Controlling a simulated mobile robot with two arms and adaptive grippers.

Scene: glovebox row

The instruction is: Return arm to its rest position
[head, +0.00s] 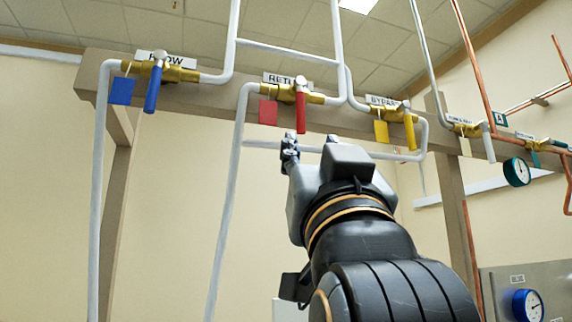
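My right arm rises from the lower right, and its gripper (290,150) points up and away from me. The fingertips show just below the red handle (301,112) of the valve under the "RETURN"-like label, partly cut from view. A small gap of pipe and wall seems to show between them, but I cannot tell the depth. The fingers are small and seen from behind, so I cannot tell if they are open or shut. No held object shows. My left gripper is not in view.
A blue-handled valve (153,88) hangs at left and a yellow-handled valve (409,130) at right, on a beam with white pipes (229,200). Copper pipes (478,75), a teal gauge (517,171) and a blue gauge (527,306) are further right. The wall at lower left is clear.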

